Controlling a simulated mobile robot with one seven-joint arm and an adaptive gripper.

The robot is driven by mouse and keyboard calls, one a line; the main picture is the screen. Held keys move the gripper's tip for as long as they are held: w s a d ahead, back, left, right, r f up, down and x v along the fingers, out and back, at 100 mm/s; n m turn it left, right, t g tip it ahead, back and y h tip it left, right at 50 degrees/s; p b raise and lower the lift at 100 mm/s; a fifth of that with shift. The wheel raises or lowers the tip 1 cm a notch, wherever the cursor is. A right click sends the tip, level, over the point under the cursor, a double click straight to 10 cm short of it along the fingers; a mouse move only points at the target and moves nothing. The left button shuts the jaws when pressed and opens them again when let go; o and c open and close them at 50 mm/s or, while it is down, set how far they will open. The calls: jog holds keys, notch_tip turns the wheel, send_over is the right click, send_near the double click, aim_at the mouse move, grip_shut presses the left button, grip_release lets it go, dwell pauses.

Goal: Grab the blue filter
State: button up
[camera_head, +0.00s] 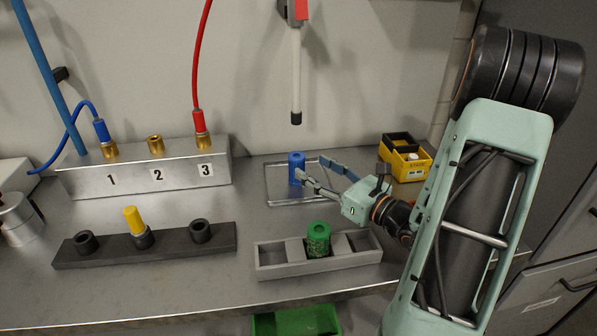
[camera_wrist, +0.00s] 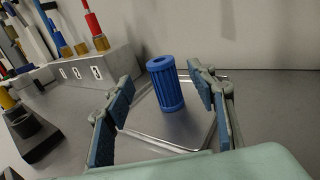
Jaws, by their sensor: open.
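The blue filter (camera_head: 296,168) is a ribbed blue cylinder with a hole in its top. It stands upright on a shallow metal tray (camera_head: 281,201) at the back of the bench. In the wrist view the filter (camera_wrist: 165,84) stands a little ahead of my gripper, between the lines of the two fingers. My gripper (camera_head: 312,171) is open and empty, just right of the filter in the head view. In the wrist view its blue-padded fingers (camera_wrist: 158,114) are spread wide. In the head view one finger partly overlaps the filter's lower side; contact cannot be told.
A green filter (camera_head: 318,240) stands in a grey holder (camera_head: 280,268) in front. A dark block (camera_head: 90,258) with a yellow piece (camera_head: 133,219) lies left. A numbered metal block (camera_head: 135,182) with hoses stands behind it. A yellow bin (camera_head: 412,168) is at back right.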

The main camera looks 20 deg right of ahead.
aim_at(303, 162)
jog(key=x, duration=0.7)
jog(key=shift+f, duration=0.15)
jog(key=shift+d, duration=0.1)
jog(key=shift+c, duration=0.4)
jog(key=c, duration=1.3)
jog(key=shift+c, duration=0.2)
